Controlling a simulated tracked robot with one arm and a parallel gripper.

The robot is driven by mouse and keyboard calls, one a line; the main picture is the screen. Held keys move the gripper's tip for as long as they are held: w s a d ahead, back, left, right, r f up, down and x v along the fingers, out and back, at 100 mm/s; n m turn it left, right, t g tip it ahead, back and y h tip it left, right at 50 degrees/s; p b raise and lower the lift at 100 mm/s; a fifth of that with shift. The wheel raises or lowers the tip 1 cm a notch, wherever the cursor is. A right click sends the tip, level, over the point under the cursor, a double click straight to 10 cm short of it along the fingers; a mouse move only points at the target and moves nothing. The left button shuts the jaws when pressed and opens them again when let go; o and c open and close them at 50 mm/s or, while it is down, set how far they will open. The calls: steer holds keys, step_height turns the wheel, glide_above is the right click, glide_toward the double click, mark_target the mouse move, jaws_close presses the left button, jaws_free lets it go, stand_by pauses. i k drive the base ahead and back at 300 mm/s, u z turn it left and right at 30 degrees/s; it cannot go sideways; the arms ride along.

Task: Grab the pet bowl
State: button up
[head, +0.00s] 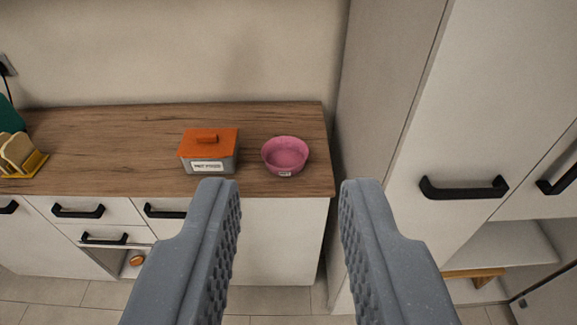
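The pet bowl (285,156) is pink and round, with a small pale label on its front. It stands upright on the wooden countertop (110,148), near the right end and the front edge. My gripper (290,186) is open, with its two grey fingers spread wide and nothing between them. In the head view the bowl shows just above the gap between the fingertips, farther off and apart from them.
A grey pet food box (207,166) with an orange lid stands just left of the bowl. A tall white cabinet (400,130) with black handles rises at the right. A toast-like rack (20,155) sits far left. Drawers with handles line the counter's front.

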mark_target(285, 155)
steer(key=z, duration=0.05)
steer(key=k, duration=0.45)
steer(key=u, duration=0.2)
steer(key=i, duration=1.35)
steer(key=z, duration=0.65)
